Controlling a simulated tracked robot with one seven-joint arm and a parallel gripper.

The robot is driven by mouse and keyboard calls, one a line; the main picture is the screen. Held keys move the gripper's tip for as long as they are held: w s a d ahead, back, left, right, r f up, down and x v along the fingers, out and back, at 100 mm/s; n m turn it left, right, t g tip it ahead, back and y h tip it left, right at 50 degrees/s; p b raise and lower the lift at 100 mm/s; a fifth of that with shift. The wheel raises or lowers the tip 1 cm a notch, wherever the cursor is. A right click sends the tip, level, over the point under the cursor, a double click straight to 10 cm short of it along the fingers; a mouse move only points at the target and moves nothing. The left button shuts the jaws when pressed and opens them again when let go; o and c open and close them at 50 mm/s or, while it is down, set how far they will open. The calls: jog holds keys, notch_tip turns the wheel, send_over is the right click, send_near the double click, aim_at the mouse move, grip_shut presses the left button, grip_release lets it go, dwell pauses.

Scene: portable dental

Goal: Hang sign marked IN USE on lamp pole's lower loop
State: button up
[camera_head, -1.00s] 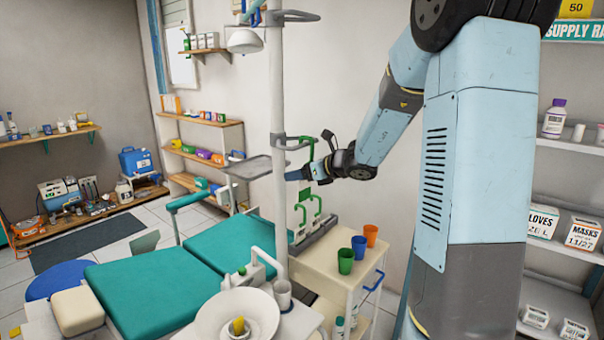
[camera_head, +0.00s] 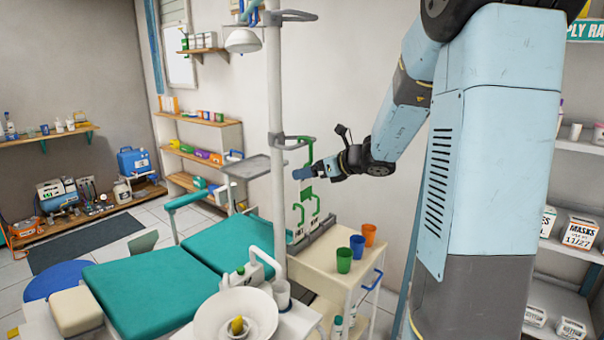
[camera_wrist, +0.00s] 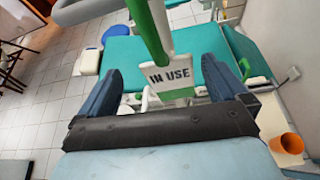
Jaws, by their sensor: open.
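The IN USE sign (camera_wrist: 172,76) is a white plate with a green lower edge, between my gripper's spread fingers (camera_wrist: 163,70) in the wrist view. A green hook bar (camera_wrist: 152,30) rises from it. In the head view, the green hook (camera_head: 309,152) stands at the right side of the lamp pole's (camera_head: 276,90) lower loop (camera_head: 284,141). I cannot tell whether the hook is around the loop. My gripper (camera_head: 301,173) is open just below the loop, to the right of the pole. Its fingers partly hide the sign in the head view.
A cart (camera_head: 330,262) below carries green, blue and orange cups (camera_head: 370,234). Other green hooks (camera_head: 298,215) stand at its left. A grey tray (camera_head: 251,167) sticks out left of the pole. An upper loop (camera_head: 290,16) is higher up. The teal chair (camera_head: 155,290) lies below.

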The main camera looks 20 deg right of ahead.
jog(key=v, duration=0.9)
jog(key=s+a+n+g+h, duration=0.2)
jog(key=s+a+n+g, duration=0.4)
jog(key=s+a+n, duration=0.7)
jog(key=s+d+n+h, duration=0.2)
jog(key=s+n+h, duration=0.1)
jog(key=s+n, duration=0.4)
jog(key=s+d+n+t+h, duration=0.1)
jog(key=s+d+n+h, duration=0.2)
jog(key=s+n, duration=0.4)
jog(key=shift+d+r+n, duration=0.2)
jog(key=shift+r+n, duration=0.3)
jog(key=shift+n, duration=0.7)
